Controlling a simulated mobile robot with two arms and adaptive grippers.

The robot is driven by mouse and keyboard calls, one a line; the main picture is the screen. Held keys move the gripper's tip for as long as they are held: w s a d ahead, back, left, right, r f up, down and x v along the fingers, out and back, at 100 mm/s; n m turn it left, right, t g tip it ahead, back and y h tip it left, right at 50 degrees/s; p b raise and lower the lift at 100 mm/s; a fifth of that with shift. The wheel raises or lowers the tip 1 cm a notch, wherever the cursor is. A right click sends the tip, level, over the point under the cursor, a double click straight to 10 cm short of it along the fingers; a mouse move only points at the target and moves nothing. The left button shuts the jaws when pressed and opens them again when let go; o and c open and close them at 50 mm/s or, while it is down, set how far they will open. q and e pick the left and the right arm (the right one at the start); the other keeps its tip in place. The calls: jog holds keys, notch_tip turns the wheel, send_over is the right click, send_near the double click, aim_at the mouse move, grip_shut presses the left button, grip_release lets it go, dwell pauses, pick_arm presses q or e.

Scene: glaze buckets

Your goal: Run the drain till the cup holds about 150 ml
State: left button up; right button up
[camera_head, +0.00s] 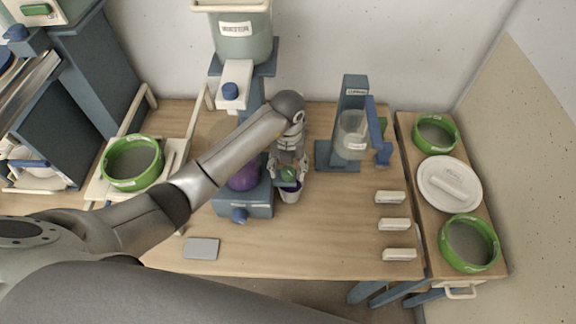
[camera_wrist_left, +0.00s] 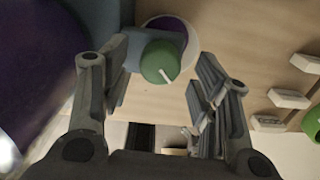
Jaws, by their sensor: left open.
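The drain has a round green knob (camera_head: 288,174) with a pale pointer, on a blue-grey fitting at the right side of the stand holding a purple vessel (camera_head: 244,178). The knob also shows in the left wrist view (camera_wrist_left: 160,61). A pale cup (camera_head: 290,196) stands below it, partly hidden; the wrist view shows purple inside the cup (camera_wrist_left: 177,29). Its level and any marks cannot be read. My left gripper (camera_head: 287,178) is at the knob. In the wrist view its open fingers (camera_wrist_left: 157,82) lie to either side of the knob, apart from it.
A water bucket (camera_head: 243,40) stands above at the back. A blue stand with a clear jug (camera_head: 352,137) is to the right. Several white blocks, such as one near the front (camera_head: 399,254), lie at the right. A grey plate (camera_head: 201,248) lies front left. The front middle is clear.

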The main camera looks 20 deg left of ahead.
pick_arm(q)
jog(key=shift+f, duration=0.75)
jog(key=c, duration=1)
jog(key=shift+c, duration=0.2)
